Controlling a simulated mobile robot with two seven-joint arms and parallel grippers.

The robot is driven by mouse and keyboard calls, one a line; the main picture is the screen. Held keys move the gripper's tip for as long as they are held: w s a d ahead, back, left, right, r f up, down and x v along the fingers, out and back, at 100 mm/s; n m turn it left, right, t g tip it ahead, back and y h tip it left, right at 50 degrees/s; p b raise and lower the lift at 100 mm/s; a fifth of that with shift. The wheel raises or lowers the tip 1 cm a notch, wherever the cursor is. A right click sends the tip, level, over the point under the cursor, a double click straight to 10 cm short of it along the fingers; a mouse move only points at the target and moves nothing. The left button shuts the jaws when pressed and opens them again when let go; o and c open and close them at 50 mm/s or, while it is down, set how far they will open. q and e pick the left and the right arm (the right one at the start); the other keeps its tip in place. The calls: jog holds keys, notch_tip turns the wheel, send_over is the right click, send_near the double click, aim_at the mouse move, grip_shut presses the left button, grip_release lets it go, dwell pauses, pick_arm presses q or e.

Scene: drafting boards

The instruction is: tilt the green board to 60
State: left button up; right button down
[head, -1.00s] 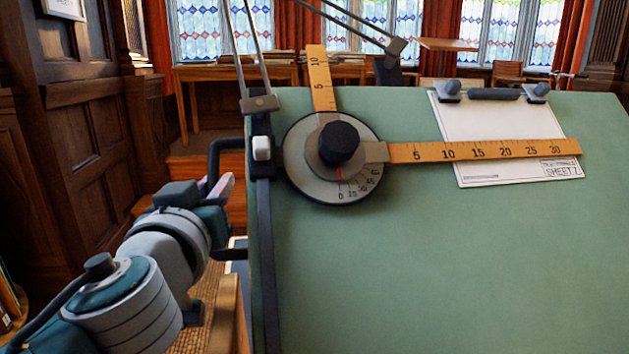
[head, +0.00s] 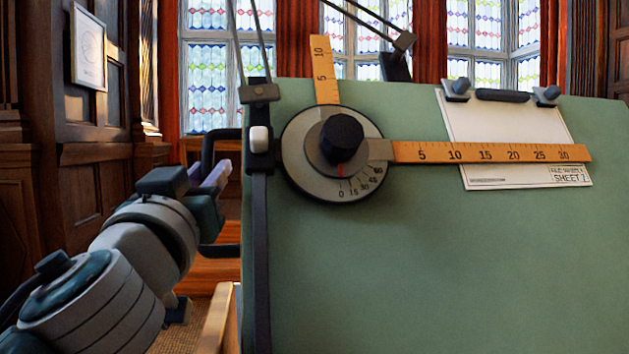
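The green board (head: 430,260) fills the right and middle of the head view and is tilted up towards me. A dark side handle (head: 207,150) stands out from its left edge. My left gripper (head: 212,178) is at this handle, its lilac fingers around the bar and seemingly shut on it; my own wrist partly hides the grip. A round protractor head (head: 305,180) with a black knob (head: 341,138) sits on the board. Its small dial has a red mark near 0. I see no readable scale of the board's tilt. My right gripper is out of view.
Two orange rulers (head: 480,152) reach up and right from the protractor head. A white sheet (head: 515,135) is clipped at the board's upper right. A dark vertical rail (head: 262,260) runs along the left edge. Wood panelling (head: 90,190) stands at the left.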

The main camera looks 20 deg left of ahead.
pick_arm(q)
jog(key=o, duration=0.3)
jog(key=shift+f, duration=0.15)
jog(key=b+v, duration=0.3)
jog(key=v, duration=0.7)
jog(key=shift+b, duration=0.35)
